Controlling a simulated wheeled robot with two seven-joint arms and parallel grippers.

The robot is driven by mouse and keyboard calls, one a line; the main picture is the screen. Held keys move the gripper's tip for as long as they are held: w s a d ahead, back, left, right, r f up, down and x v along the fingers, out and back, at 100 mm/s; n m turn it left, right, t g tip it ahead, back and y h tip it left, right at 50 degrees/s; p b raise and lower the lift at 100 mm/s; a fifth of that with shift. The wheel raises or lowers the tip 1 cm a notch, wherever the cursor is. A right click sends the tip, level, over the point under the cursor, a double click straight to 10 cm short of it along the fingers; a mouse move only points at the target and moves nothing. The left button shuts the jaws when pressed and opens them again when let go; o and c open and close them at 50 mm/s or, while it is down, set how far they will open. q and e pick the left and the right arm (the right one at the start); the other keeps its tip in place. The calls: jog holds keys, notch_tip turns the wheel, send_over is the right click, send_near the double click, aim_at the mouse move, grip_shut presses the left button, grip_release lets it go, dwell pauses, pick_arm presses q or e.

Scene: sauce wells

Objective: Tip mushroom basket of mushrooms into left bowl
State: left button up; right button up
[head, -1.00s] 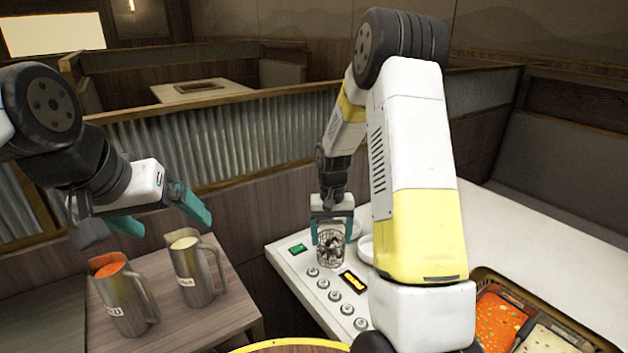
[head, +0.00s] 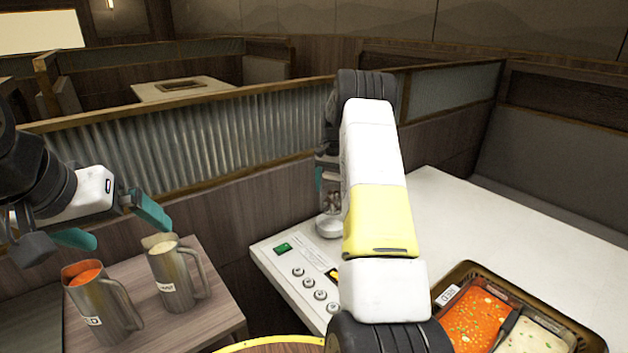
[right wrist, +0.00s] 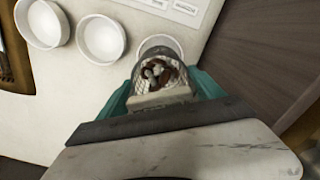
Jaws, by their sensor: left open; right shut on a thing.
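My right gripper (head: 328,182) is shut on the wire mushroom basket (head: 331,203), mostly behind my right arm in the head view. In the right wrist view the basket (right wrist: 153,88) sits between the teal fingers, with brown and pale mushrooms (right wrist: 158,71) in it. The left bowl (head: 328,226), white and round, is right below the basket. Its rim (right wrist: 160,41) shows just past the basket in the right wrist view. I cannot tell how far the basket is tilted. My left gripper (head: 113,226) is open and empty above the jugs.
Two more white bowls (right wrist: 102,39) (right wrist: 43,24) stand in a row beside the left bowl. A divided pot (head: 468,318) with red and pale broth is at the right. Two metal jugs (head: 97,312) (head: 171,276) stand on a side table. The white table's far right is clear.

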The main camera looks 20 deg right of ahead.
jog(key=shift+f, duration=3.15)
jog(key=shift+w+d, duration=0.2)
jog(key=shift+w, duration=0.25)
jog(key=shift+w+d, duration=0.2)
jog(key=shift+w, duration=0.25)
jog(key=shift+s+a+r+t+h, duration=0.15)
jog(key=shift+t+h, duration=0.35)
jog(key=shift+t, duration=0.5)
jog(key=shift+s+r+t+h, duration=0.2)
jog(key=shift+t+h, duration=0.3)
jog(key=shift+t, duration=0.5)
jog(key=t, duration=0.1)
jog(key=t+h, duration=0.1)
jog(key=t, duration=0.1)
jog(key=t+h, duration=0.1)
jog(key=shift+s+a+r, duration=0.15)
jog(key=shift+s+r, duration=0.05)
jog(key=shift+s, duration=0.05)
jog(key=t+h, duration=0.1)
jog(key=t, duration=0.2)
jog(key=t+h, duration=0.1)
jog(key=t, duration=0.1)
jog(key=shift+s+a+t+h, duration=0.1)
jog(key=shift+s+t+h, duration=0.3)
jog(key=shift+s+a+r+t+h, duration=0.1)
jog(key=shift+t+h, duration=0.2)
jog(key=shift+t, duration=0.4)
jog(key=shift+s+r+t+h, duration=0.1)
jog(key=shift+t+h, duration=0.2)
jog(key=shift+t, duration=0.4)
